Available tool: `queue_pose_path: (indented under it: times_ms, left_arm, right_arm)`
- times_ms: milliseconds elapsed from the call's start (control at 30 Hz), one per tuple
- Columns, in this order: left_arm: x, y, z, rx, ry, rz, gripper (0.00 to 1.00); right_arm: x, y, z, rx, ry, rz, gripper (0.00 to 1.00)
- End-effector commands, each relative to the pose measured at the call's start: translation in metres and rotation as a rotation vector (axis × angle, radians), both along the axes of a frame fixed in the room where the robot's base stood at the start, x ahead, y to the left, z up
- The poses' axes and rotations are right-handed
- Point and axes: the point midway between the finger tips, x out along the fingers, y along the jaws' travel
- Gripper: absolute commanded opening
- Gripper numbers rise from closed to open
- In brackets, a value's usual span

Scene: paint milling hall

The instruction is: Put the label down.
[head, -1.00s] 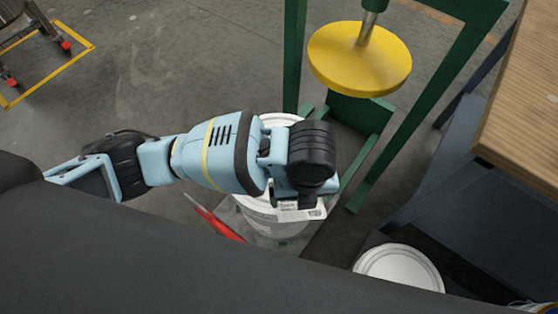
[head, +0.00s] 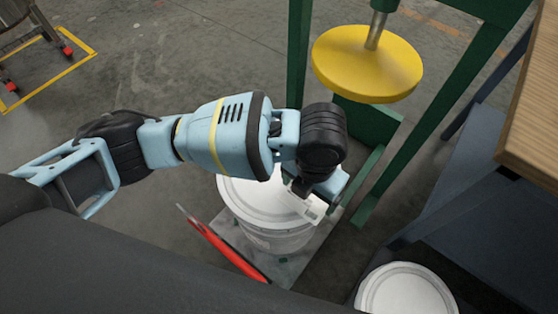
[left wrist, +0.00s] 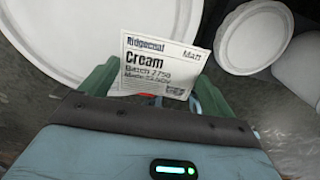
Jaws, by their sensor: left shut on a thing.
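The label (left wrist: 158,66) is a small white card printed "Ridgecoat", "Cream", "Matt" and a batch line. My left gripper (head: 306,190) is shut on its lower edge, and the card stands out past the fingers in the left wrist view. In the head view the label (head: 314,210) shows over the right side of a lidded white bucket (head: 250,200). I cannot tell whether the label touches the bucket. The gripper's fingers are mostly hidden by the wrist. My right gripper is in neither view.
The bucket stands on a grey plate (head: 285,272), beside a red bar (head: 222,246). A green press frame (head: 299,50) with a yellow disc (head: 366,62) rises behind. Another white lid (head: 405,290) is at lower right. A wooden tabletop (head: 535,120) lies at right.

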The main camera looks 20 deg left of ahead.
Motion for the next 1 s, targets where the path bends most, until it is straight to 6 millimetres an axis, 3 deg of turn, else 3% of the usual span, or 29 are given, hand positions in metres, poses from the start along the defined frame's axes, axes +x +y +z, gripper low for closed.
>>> queue_pose_path:
  times_ms: [300, 500, 833, 1000]
  left_arm:
    - [0.051, 0.056, -0.009, 0.0, 0.0, 0.006, 0.68]
    - [0.073, 0.08, -0.011, 0.0, 0.0, 0.002, 0.68]
    - [0.079, 0.086, -0.013, -0.002, 0.0, -0.001, 0.68]
    - [0.078, 0.086, -0.034, 0.001, 0.003, 0.0, 0.68]
  right_arm:
    - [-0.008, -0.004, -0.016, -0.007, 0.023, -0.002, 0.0]
    - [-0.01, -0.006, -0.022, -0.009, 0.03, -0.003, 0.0]
    - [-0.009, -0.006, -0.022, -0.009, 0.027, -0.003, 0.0]
    - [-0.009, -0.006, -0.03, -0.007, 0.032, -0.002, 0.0]
